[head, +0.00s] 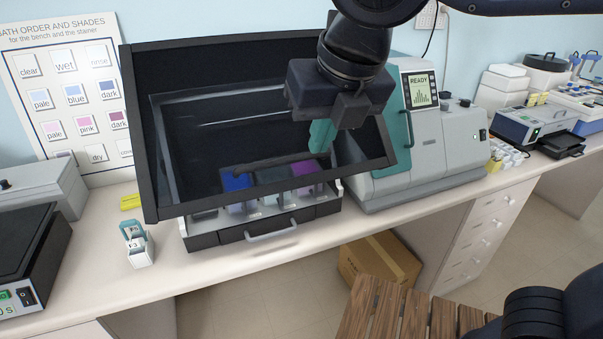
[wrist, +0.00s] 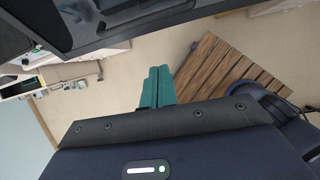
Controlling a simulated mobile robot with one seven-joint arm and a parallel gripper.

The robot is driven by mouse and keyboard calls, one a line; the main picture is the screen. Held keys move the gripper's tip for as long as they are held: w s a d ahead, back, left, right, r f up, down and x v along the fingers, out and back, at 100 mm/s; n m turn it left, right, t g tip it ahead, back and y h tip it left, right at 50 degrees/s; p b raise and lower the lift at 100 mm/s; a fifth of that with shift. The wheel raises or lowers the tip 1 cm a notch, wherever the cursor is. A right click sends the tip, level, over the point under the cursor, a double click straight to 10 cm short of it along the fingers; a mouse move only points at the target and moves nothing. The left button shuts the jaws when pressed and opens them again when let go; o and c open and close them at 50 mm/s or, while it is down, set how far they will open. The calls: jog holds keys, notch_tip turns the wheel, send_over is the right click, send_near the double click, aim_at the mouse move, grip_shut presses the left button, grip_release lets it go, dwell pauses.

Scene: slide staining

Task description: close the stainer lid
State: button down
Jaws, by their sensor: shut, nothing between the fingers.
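The stainer (head: 225,238) stands on the bench, a grey and black machine with a front handle (head: 272,232). Its large dark-framed lid (head: 146,190) is raised and tilted, with a see-through pane. Blue, grey and purple baths (head: 238,184) show through the pane. My gripper (head: 321,135) has teal fingers, shut and empty, pointing down in front of the right part of the lid in the head view. I cannot tell whether it touches the lid. In the wrist view the shut fingers (wrist: 158,87) show below a dark edge of the lid (wrist: 110,42).
A small white and teal slide rack (head: 138,246) stands left of the stainer. A grey machine with a READY screen (head: 420,90) stands close on the right. A wooden slatted surface (head: 400,312) and a cardboard box (head: 378,262) are below the bench.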

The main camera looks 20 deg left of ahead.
send_near(298, 185)
jog(key=shift+n+t, duration=0.3)
jog(key=x, duration=0.3)
jog(key=s+x, duration=0.1)
jog(key=x, duration=0.1)
jog(key=shift+d+f, duration=0.15)
jog(key=shift+f, duration=0.05)
jog(key=shift+w+a+f, duration=0.35)
jog(key=shift+w+f, duration=0.1)
